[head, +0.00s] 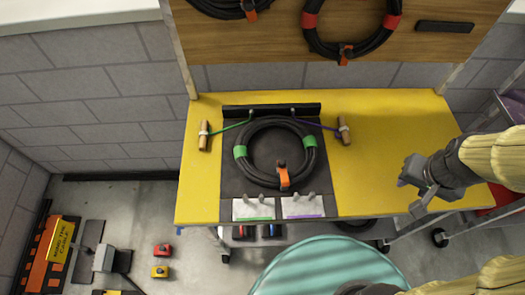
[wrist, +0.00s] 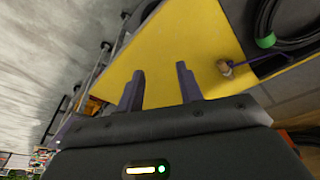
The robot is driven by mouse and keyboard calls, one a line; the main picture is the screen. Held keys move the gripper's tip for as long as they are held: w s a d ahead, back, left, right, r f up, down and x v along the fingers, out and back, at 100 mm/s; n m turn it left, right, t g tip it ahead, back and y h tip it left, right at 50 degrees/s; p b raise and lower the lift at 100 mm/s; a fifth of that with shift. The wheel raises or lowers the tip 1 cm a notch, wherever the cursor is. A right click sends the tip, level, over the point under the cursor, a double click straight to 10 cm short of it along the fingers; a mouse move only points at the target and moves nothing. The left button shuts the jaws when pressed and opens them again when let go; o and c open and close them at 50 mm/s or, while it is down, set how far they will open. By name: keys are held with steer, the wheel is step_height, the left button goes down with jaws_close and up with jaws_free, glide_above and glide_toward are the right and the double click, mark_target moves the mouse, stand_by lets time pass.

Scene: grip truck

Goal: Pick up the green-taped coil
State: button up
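The green-taped coil (head: 243,165) is a black cable ring with two green tape bands and an orange strap at its front. It lies on a dark mat on the yellow table (head: 390,130). Part of it shows at the top right of the wrist view (wrist: 255,25), with one green band. My gripper (head: 412,190) is over the table's right side, well to the right of the coil and apart from it. In the wrist view its two fingers (wrist: 160,85) stand apart with nothing between them.
Two wooden-handled cords, one green (head: 204,136) and one purple (head: 344,131), lie beside the coil. White label cards (head: 253,208) sit in front. A red-taped coil (head: 311,20) hangs on the wooden board (head: 270,50) behind. The table between gripper and coil is mostly bare.

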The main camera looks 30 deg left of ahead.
steer(key=shift+a, duration=0.2)
steer(key=o, duration=0.6)
steer(key=shift+w+a, duration=0.15)
steer(key=shift+a, duration=0.05)
steer(key=m+g, duration=0.1)
steer(key=g, duration=0.2)
glide_above(307, 165)
steer(key=shift+f, duration=0.35)
step_height(307, 165, down, 12)
steer(key=shift+f, duration=0.1)
